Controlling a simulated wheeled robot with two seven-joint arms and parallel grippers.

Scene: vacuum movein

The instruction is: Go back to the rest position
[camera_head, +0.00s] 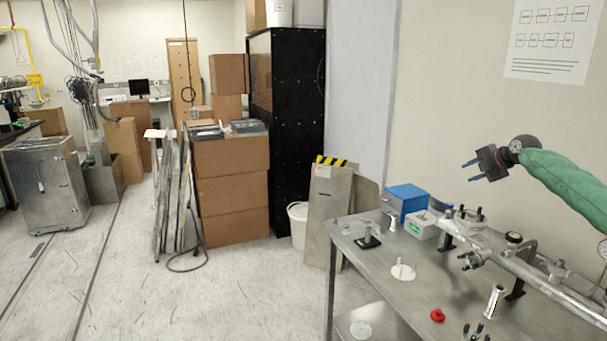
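My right gripper (471,171) comes in from the right on a green-sleeved arm. My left gripper does not show.
Cardboard boxes (231,190) stand beyond. The floor at left is open.

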